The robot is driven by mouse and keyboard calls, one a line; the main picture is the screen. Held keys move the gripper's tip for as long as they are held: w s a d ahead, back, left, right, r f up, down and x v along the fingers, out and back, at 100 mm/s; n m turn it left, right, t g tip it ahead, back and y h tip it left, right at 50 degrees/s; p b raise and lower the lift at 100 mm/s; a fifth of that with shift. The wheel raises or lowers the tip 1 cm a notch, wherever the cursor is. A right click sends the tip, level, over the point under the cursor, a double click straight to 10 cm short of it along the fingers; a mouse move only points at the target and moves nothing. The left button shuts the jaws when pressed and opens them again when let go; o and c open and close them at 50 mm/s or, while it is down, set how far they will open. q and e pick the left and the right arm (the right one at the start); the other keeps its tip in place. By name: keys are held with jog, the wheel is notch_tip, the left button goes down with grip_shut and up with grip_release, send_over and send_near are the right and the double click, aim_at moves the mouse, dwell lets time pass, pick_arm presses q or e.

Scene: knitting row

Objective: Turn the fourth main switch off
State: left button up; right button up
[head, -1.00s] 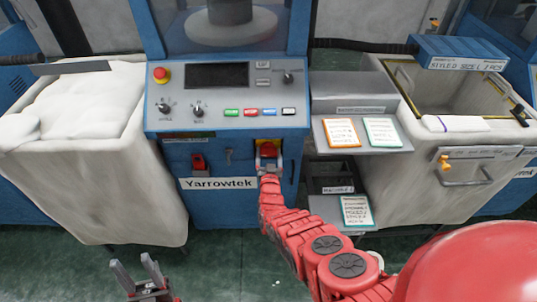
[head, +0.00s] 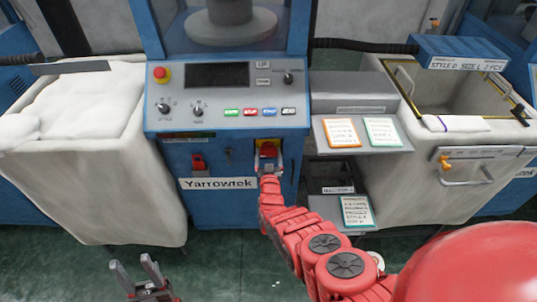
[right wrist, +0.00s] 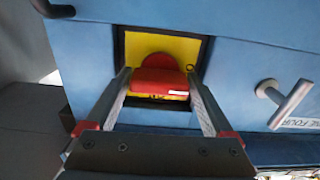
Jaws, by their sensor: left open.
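The main switch is a red handle (right wrist: 160,82) on a yellow plate (right wrist: 190,48), set in a dark-framed recess in the blue machine front. In the head view the switch (head: 268,150) is under the control panel. My right gripper (right wrist: 159,76) has one finger at each side of the red handle, with the tips against it. The same gripper (head: 269,168) partly covers the switch in the head view. My left gripper (head: 134,268) is open and empty, low over the floor at the left.
A label reading "...NE FOUR" (right wrist: 300,122) and a T-shaped handle (right wrist: 285,100) are right of the recess. Another red part (head: 198,163) is on the front at left. A cloth-filled bin (head: 110,185) stands left; card shelves (head: 325,142) and another bin (head: 425,190) stand right.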

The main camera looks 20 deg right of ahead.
jog(key=shift+o, duration=0.6)
jog(key=shift+s+a+r+p, duration=0.1)
jog(key=shift+s+a+p, duration=0.05)
jog(key=shift+s+p, duration=0.3)
jog(key=p+v, duration=0.6)
jog(key=v, duration=1)
jog(key=shift+s, duration=0.2)
